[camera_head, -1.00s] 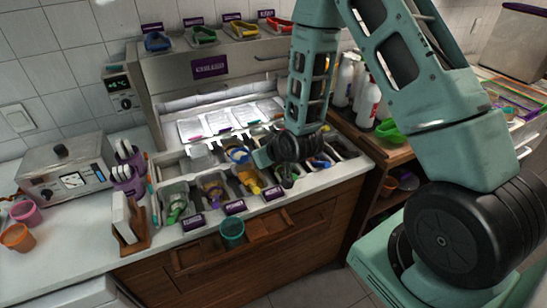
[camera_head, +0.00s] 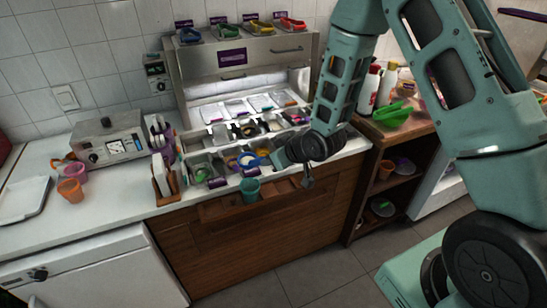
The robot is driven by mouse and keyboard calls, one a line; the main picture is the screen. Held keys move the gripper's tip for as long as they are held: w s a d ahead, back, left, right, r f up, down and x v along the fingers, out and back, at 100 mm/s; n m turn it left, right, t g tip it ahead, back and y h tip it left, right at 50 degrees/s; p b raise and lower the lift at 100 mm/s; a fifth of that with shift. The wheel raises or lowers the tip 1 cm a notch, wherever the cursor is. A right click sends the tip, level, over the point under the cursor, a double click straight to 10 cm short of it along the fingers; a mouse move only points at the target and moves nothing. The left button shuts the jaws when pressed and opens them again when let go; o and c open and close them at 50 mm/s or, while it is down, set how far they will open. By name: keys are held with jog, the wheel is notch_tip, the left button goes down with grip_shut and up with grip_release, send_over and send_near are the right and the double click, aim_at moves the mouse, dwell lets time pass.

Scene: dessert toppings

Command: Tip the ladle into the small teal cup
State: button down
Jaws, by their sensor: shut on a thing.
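The small teal cup (camera_head: 250,191) stands upright on the wooden ledge at the front of the counter. My gripper (camera_head: 306,164) is to the right of the cup and a little higher, in front of the counter's front edge. It is shut on a small grey ladle (camera_head: 308,181), which hangs below it, apart from the cup. The ladle is small and dark here, so I cannot tell what is in it. The fingers are mostly hidden by the black wrist of my arm.
The wooden ledge (camera_head: 222,209) sticks out below the counter. Topping bins (camera_head: 203,167) with coloured scoops fill the counter behind the cup. A wooden shelf unit (camera_head: 392,165) with bottles and a green bowl (camera_head: 392,115) stands to the right. Orange and pink cups are at the left.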

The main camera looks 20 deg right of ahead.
jog(key=f+m+t, duration=0.1)
jog(key=m, duration=0.8)
jog(key=f+m+t+y+b, duration=0.1)
jog(key=f+m, duration=0.1)
jog(key=m, duration=0.7)
jog(key=f+m+t+b, duration=0.1)
jog(key=f+m, duration=0.1)
jog(key=m, duration=0.8)
jog(key=shift+s+a, duration=0.2)
jog(key=shift+s, duration=0.2)
dwell(0.7)
